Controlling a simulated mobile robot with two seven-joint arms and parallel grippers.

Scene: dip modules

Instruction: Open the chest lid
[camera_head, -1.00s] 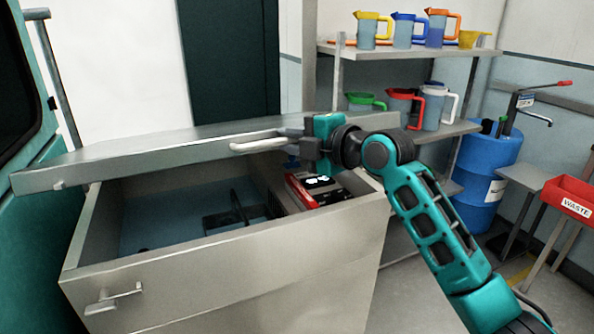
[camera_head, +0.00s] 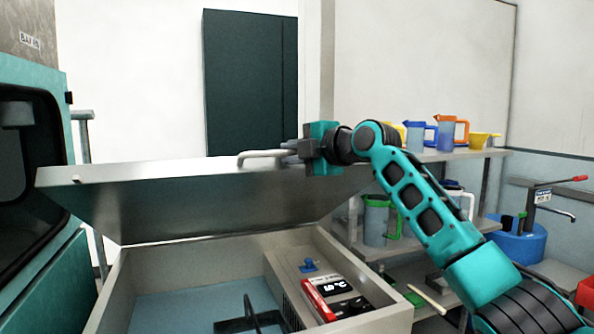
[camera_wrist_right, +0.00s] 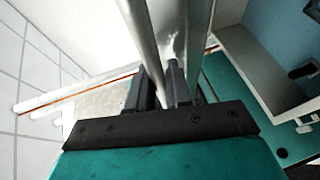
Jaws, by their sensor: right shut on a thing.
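The chest lid (camera_head: 190,200) is a grey metal panel, tilted up on its far edge with its underside showing in the head view. Below it the chest (camera_head: 112,290) stands open, and its inside shows. A light bar handle (camera_head: 262,155) sits on the lid's raised front edge. My right gripper (camera_head: 300,150) is at the handle's right end, shut on it. In the right wrist view the dark fingers (camera_wrist_right: 165,88) close around the pale bar. My left gripper is not in view.
Inside the chest are a red and black box (camera_head: 335,296), a small blue knob (camera_head: 309,265) and a black bracket (camera_head: 250,318). A shelf (camera_head: 465,155) with jugs stands behind on the right. A teal machine (camera_head: 35,180) stands close on the left.

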